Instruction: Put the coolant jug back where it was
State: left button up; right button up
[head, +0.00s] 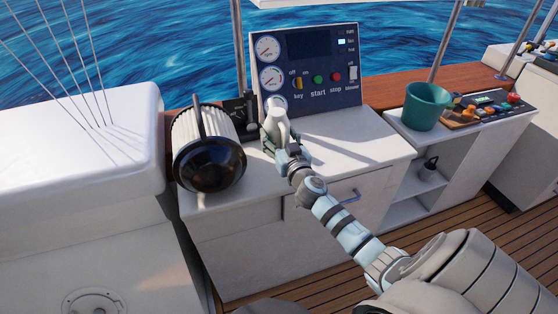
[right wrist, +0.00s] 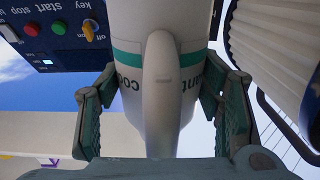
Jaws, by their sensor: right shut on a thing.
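The coolant jug (right wrist: 160,75) is white with a teal band and part of the word "coolant" showing upside down in the right wrist view. In the head view the jug (head: 277,108) is small and mostly hidden by my right gripper (head: 276,138), in front of the left part of the engine panel. My right gripper's two fingers (right wrist: 165,115) lie on either side of the jug's handle and body, shut on it. I cannot tell whether the jug touches the counter. My left gripper is not in view.
The engine panel (head: 312,68) with gauges, key and buttons rises behind. The white counter (head: 350,150) is clear to the right. A green bucket (head: 427,106) stands on the right-hand shelf unit.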

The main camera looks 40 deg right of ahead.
notch_tip(320, 180, down, 5)
jog(key=b, duration=0.3)
jog(key=shift+s+f, duration=0.1)
jog(key=shift+f, duration=0.05)
jog(key=o, duration=1.7)
